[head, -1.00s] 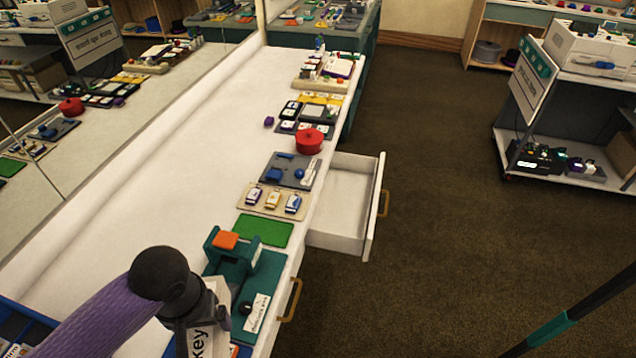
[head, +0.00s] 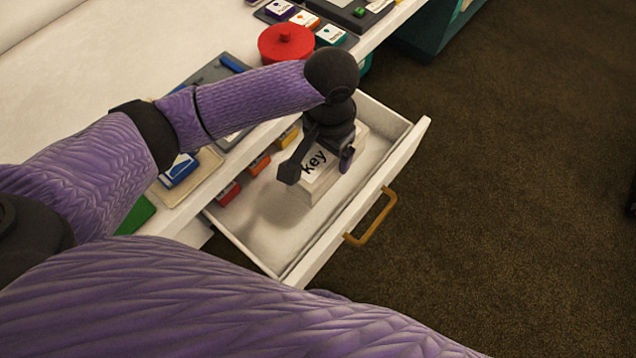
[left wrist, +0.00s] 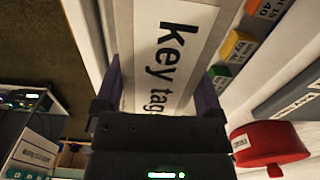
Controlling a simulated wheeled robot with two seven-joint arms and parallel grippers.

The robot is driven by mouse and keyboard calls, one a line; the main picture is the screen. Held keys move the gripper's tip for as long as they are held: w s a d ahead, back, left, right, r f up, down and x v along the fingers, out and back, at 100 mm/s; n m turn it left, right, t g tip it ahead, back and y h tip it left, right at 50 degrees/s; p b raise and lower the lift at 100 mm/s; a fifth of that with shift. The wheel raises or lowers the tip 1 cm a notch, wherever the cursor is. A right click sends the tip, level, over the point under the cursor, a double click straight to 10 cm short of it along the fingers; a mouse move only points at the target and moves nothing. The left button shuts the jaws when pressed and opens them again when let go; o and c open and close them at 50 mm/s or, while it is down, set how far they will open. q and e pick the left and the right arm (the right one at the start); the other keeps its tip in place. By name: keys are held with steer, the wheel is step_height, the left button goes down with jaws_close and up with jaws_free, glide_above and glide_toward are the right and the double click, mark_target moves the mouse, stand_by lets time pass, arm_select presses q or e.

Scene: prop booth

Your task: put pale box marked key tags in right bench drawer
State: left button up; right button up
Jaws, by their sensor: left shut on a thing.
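The pale box marked key tags (head: 323,181) is held over the open bench drawer (head: 263,240), within its walls as seen in the head view. I cannot tell whether its underside touches the drawer floor. My left gripper (head: 319,168) is shut on the box, with one finger on each side. In the left wrist view the box's white label (left wrist: 172,52) reads "Key tag", its end hidden by my gripper (left wrist: 158,95). The drawer is pulled out, with a brass handle (head: 372,218) on its front. My right gripper is not in view.
Red, orange (head: 259,163) and yellow labelled pieces line the drawer's bench side. On the bench above stand a red lidded pot (head: 286,44), a grey tray (head: 213,78) and a green mat (head: 136,215). Open carpet (head: 500,200) lies right of the drawer.

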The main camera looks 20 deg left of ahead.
arm_select(q)
step_height(320, 180, down, 10)
steer(key=b, duration=0.5)
steer(key=shift+f+b, duration=0.1)
steer(key=shift+b, duration=0.3)
steer(key=shift+r, duration=0.2)
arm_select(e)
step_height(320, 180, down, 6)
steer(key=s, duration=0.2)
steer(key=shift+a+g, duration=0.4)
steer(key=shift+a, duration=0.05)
arm_select(q)
steer(key=o, duration=1.3)
steer(key=shift+c, duration=0.2)
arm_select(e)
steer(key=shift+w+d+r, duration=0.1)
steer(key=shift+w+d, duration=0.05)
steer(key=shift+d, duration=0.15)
arm_select(q)
step_height(320, 180, up, 12)
steer(key=p, duration=0.7)
steer(key=shift+f+p, duration=0.15)
steer(key=shift+p, duration=0.25)
steer(key=shift+r, duration=0.25)
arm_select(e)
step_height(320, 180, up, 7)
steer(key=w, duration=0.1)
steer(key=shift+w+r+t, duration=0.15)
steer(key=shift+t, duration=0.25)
